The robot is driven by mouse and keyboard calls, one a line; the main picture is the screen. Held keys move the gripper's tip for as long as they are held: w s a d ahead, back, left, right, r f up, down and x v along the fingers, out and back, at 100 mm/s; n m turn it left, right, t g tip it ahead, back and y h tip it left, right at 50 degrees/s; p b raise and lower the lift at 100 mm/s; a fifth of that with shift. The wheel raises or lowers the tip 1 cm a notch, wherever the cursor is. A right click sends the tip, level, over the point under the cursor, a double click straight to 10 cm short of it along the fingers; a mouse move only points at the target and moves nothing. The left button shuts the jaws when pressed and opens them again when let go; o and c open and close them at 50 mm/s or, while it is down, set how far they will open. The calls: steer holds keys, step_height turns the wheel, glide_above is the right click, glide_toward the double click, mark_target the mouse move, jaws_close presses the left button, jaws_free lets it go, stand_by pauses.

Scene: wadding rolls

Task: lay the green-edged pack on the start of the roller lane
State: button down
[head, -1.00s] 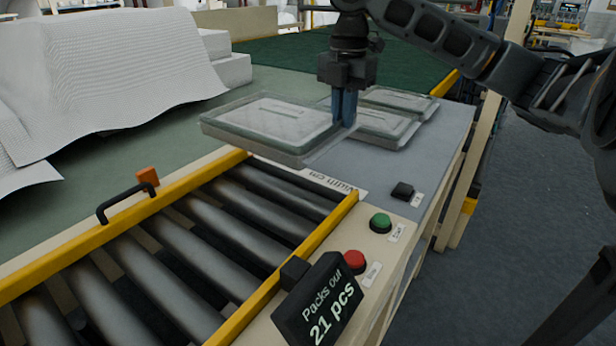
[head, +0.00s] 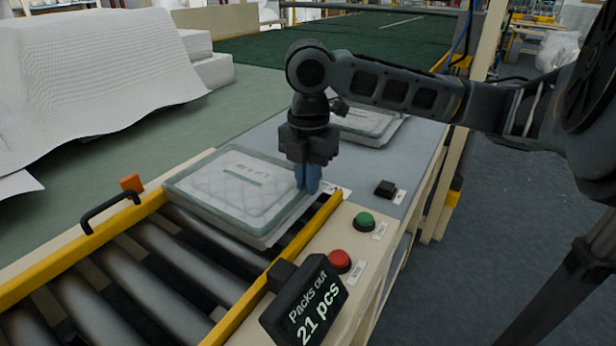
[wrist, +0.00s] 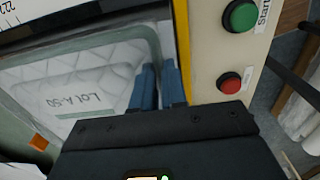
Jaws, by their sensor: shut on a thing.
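A clear pack of quilted wadding with a greenish edge and a label (head: 232,188) lies flat over the start of the roller lane (head: 190,262). I cannot tell whether it rests on the rollers or hangs just above them. My gripper (head: 308,190) is shut on the pack's right edge with its blue fingers pointing down. In the wrist view the fingers (wrist: 160,90) stand at the edge of the same pack (wrist: 85,85), whose label partly reads "LOT A-50". The pack hides the first rollers beneath it.
Another pack (head: 367,124) lies on the grey table (head: 425,150) behind my gripper. Yellow rails flank the lane. A green button (head: 364,220), a red button (head: 340,260) and a "Packs out 21 pcs" display (head: 305,300) stand on the right. The lower lane is clear.

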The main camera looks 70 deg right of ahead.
steer(key=shift+f, duration=0.1)
steer(key=shift+f+b, duration=0.4)
steer(key=shift+f, duration=0.15)
steer(key=c, duration=1.2)
jaws_free()
steer(key=shift+o, duration=0.2)
step_height(320, 180, up, 13)
steer(key=shift+r+p, duration=0.2)
steer(key=shift+p, duration=0.1)
